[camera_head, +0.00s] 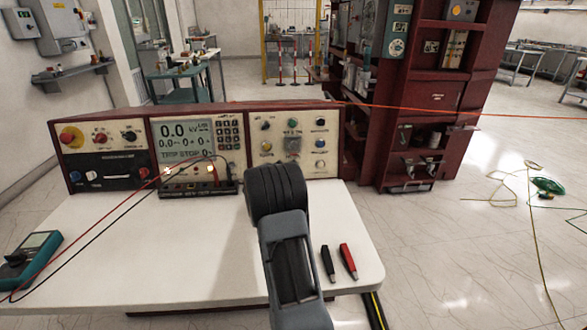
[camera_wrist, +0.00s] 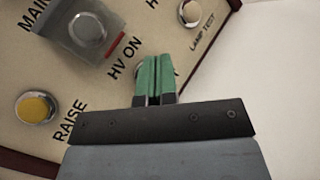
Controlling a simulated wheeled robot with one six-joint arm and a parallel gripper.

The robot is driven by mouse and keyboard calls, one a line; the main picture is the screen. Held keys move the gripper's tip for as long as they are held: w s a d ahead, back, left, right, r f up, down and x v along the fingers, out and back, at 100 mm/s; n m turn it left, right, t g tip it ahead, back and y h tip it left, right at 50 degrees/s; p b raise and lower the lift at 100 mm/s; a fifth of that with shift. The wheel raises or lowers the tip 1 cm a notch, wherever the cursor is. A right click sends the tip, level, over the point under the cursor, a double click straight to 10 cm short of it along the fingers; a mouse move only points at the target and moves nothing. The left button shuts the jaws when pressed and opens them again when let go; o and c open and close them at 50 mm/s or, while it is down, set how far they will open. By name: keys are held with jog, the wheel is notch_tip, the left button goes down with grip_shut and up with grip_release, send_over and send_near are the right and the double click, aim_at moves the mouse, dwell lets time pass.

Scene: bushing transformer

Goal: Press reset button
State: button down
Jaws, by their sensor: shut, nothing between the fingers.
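No label reading "reset" is legible in either view, so I cannot tell which button it is. The right control panel (camera_head: 264,169) of the red-framed console holds several small round buttons and knobs. In the wrist view my gripper (camera_wrist: 155,60) is shut and empty, its green fingertips over the cream panel near the "HV ON" lettering. A yellow button (camera_wrist: 36,107) is by "RAISE". In the head view my arm hides the gripper's fingertips.
A clear-covered button (camera_wrist: 88,30) and a pale button (camera_wrist: 189,12) near "LAMP TEST" lie beyond the fingers. The white table (camera_head: 200,265) carries a multimeter (camera_head: 28,258) at left and black and red probes (camera_head: 347,260) at right. Thin leads cross the left side.

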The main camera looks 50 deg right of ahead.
jog(key=shift+w+d+f+b, duration=0.2)
jog(key=shift+w+d+b, duration=0.1)
jog(key=shift+w+d, duration=0.25)
dwell(0.9)
jog(key=shift+s+a, duration=0.15)
jog(key=shift+s+a+r, duration=0.2)
jog(key=shift+s+a, duration=0.25)
jog(key=shift+s, duration=0.05)
dwell(0.4)
jog(key=shift+s+a+r+b, duration=0.3)
jog(key=shift+s+a, duration=0.5)
jog(key=shift+s, duration=0.15)
jog(key=shift+s+a+r+b, duration=0.25)
jog(key=shift+s+a+r, duration=0.05)
jog(key=shift+s+a, duration=0.55)
jog(key=shift+d, duration=0.1)
